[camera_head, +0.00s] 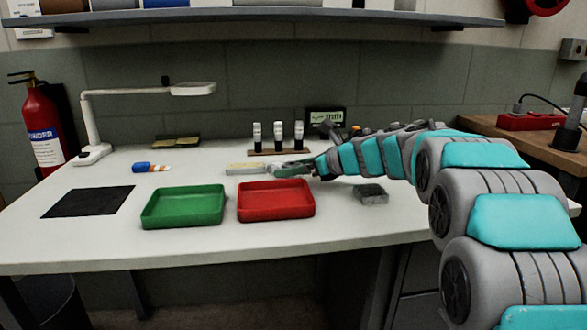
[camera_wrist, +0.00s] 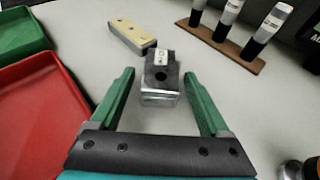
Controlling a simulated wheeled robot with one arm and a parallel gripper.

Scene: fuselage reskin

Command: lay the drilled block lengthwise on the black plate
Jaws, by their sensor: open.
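The black plate (camera_head: 88,201) lies flat at the left of the white table, bare. My gripper (camera_wrist: 158,76) is open, with one green finger on each side of this block and gaps showing. In the head view my gripper (camera_head: 291,170) is low over the table behind the red tray; the grey block is hard to make out there.
A cream-topped bar (camera_head: 245,168) lies just beyond the block. A green tray (camera_head: 183,219) and a red tray (camera_head: 276,214) stand at the front, between gripper and plate. A rack of vials (camera_head: 278,152), a blue-orange item (camera_head: 150,168) and a dark grey block (camera_head: 371,194) are also out.

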